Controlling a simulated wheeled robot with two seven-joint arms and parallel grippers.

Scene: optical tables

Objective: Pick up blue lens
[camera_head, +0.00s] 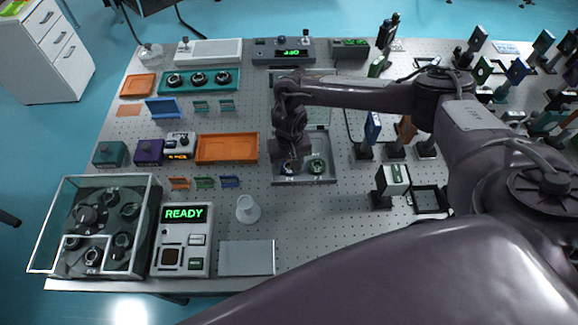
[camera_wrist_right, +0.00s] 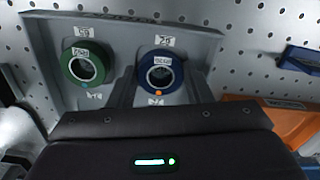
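The blue lens (camera_wrist_right: 160,72) is a dark blue ring with a pale label, in the right slot of a grey tray in the right wrist view. A green lens (camera_wrist_right: 83,66) lies in the slot to its left. My right gripper (camera_wrist_right: 160,88) is open, with one finger on each side of the blue lens's near part; contact cannot be told. In the head view my right gripper (camera_head: 288,160) is low over the grey tray (camera_head: 305,181) and partly hides the blue lens, while the green lens (camera_head: 317,166) shows beside it. My left gripper is not in view.
An orange tray (camera_head: 227,149) lies just left of the grey tray, and small coloured holders (camera_head: 204,183) sit nearby. Posts with mounted optics (camera_head: 392,180) stand to the right. A white cup-like piece (camera_head: 247,209) and a READY device (camera_head: 183,238) are nearer the front.

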